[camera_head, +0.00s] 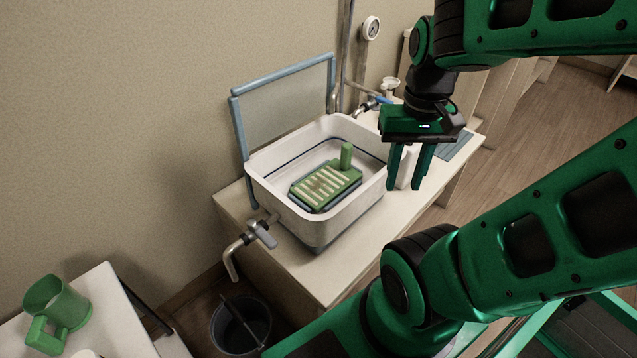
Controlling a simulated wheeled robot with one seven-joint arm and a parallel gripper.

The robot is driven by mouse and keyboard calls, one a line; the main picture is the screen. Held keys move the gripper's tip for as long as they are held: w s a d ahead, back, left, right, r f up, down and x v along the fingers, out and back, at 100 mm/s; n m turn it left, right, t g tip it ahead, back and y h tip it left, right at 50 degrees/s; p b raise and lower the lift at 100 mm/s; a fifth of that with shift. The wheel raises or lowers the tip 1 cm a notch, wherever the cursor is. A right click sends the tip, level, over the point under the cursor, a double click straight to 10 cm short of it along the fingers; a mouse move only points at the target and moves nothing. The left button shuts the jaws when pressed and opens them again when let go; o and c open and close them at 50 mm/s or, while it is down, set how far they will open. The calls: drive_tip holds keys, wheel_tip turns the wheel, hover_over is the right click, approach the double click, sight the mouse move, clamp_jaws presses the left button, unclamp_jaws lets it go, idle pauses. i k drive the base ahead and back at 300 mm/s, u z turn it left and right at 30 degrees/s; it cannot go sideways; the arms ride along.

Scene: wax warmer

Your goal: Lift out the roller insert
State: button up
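The roller insert (322,186) is a green slatted piece with pale bars and an upright green post handle (347,155) at its far right corner. It lies inside the white basin of the wax warmer (266,192), near the basin's floor. My gripper (407,178) points down just right of the basin's right rim. Its two dark green fingers are apart, with a gap between them. A white object (404,168) shows between or behind the fingers; I cannot tell which. The gripper is apart from the insert.
A raised blue-framed lid (285,105) stands behind the basin. A tap (254,240) sticks out at the front left above a dark bucket (240,325). A green mug (58,308) stands on a table at lower left. Bare counter (345,255) lies in front of the basin.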

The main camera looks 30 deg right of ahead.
sight(321, 187)
drive_tip(key=u, duration=1.95)
drive_tip(key=k, duration=1.3)
drive_tip(key=z, duration=1.9)
drive_tip(key=i, duration=1)
